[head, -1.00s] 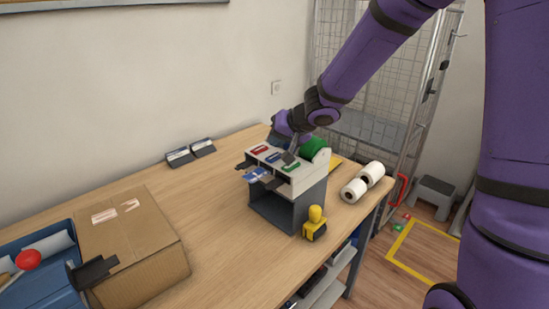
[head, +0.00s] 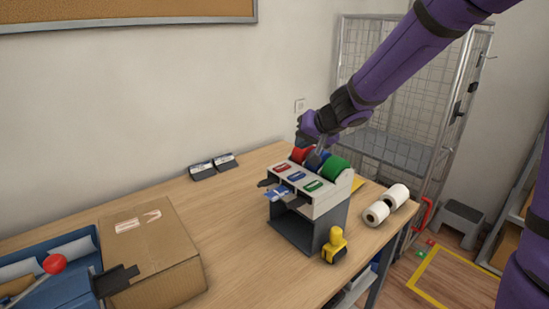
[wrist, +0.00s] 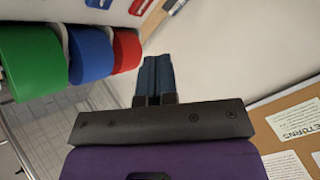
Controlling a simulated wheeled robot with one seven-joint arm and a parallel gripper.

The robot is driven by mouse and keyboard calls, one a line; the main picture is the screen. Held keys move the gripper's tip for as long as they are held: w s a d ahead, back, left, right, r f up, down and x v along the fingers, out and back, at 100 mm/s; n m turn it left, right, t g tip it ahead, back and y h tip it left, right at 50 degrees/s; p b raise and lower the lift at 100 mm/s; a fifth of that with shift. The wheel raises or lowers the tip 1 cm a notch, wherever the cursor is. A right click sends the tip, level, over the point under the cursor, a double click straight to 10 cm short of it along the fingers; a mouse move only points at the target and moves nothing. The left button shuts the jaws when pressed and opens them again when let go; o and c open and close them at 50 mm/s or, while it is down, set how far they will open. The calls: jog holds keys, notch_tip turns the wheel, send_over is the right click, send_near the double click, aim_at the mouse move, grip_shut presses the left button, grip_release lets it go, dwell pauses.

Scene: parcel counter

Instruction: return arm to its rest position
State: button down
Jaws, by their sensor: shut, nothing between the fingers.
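My gripper (wrist: 153,76) is shut and empty in the wrist view, its two dark fingers together and pointing away from the camera. In the head view my purple arm reaches from the upper right to just behind the grey tape dispenser (head: 314,206), and the fingers there are hard to make out. The dispenser holds a red roll (head: 300,154), a blue roll (head: 317,160) and a green roll (head: 336,169). In the wrist view the green (wrist: 30,62), blue (wrist: 90,53) and red (wrist: 126,50) rolls are left of the fingers, apart from them.
A cardboard box (head: 152,262) and a blue tray (head: 40,255) stand at the left of the table (head: 236,232). A yellow-and-black tool (head: 334,246) is beside the dispenser, and white rolls (head: 377,213) lie right. A wire cage (head: 400,105) stands behind. The middle-left tabletop is clear.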

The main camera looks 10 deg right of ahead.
jog(key=s+d+r+m+t+h, duration=0.1)
jog(key=s+d+r+t+h, duration=0.1)
jog(key=s+d+r+h, duration=0.85)
jog(key=s+n+g+y, duration=0.2)
jog(key=s+g+y, duration=0.2)
jog(key=s, duration=1.9)
jog(key=shift+s+d+n+g+y, duration=0.15)
jog(key=shift+s+n+g+y, duration=0.2)
jog(key=shift+y, duration=0.5)
